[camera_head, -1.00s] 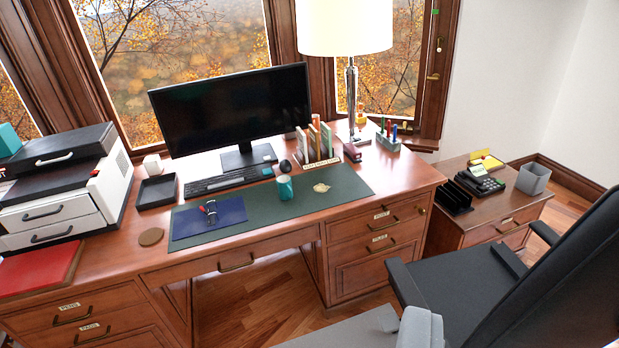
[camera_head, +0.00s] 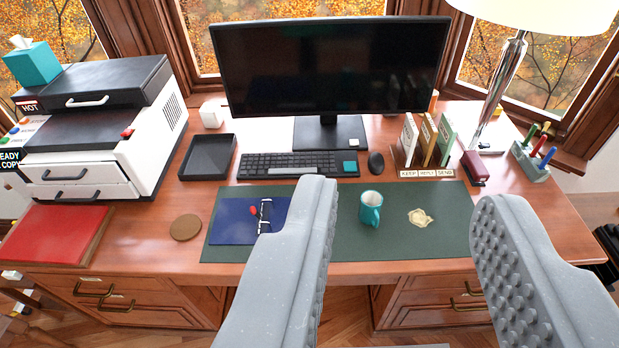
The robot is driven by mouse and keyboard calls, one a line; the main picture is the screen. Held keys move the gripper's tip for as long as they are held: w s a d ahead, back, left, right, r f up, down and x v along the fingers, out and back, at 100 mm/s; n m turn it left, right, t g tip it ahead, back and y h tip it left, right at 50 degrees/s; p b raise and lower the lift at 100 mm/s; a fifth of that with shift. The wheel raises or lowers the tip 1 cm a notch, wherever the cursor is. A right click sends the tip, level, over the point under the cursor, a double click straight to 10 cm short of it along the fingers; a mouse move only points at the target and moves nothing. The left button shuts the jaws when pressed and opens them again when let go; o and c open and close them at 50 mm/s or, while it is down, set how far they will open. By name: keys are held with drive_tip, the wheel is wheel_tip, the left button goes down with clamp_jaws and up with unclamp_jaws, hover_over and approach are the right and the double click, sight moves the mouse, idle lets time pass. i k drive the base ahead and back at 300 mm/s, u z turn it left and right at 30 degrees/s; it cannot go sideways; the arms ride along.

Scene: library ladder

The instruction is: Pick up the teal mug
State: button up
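The teal mug (camera_head: 371,209) stands upright on the dark green desk mat (camera_head: 340,245), right of the blue folder. Its inside looks pale, and its handle faces the front right. My gripper (camera_head: 402,205) is open, with two grey fingers spread wide apart and nothing between them touching. In the picture the mug lies between the fingers, nearer the left one. The mug is farther away than the fingers, and neither finger touches it. The left finger covers part of the mat and the folder's right edge.
A blue folder (camera_head: 232,222) with a clip lies left on the mat. Behind the mug are a keyboard (camera_head: 290,165), mouse (camera_head: 376,162), monitor (camera_head: 325,70) and upright sorter (camera_head: 428,173). A cork coaster (camera_head: 185,228) and printer (camera_head: 100,130) are left. A lamp (camera_head: 503,75) stands right.

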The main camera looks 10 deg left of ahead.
sight(370, 201)
drive_tip(key=u, duration=0.3)
drive_tip(key=i, duration=0.85)
drive_tip(key=u, duration=0.35)
drive_tip(key=k, duration=0.9)
drive_tip(key=u, duration=0.2)
drive_tip(key=i, duration=0.9)
drive_tip(key=z, duration=0.05)
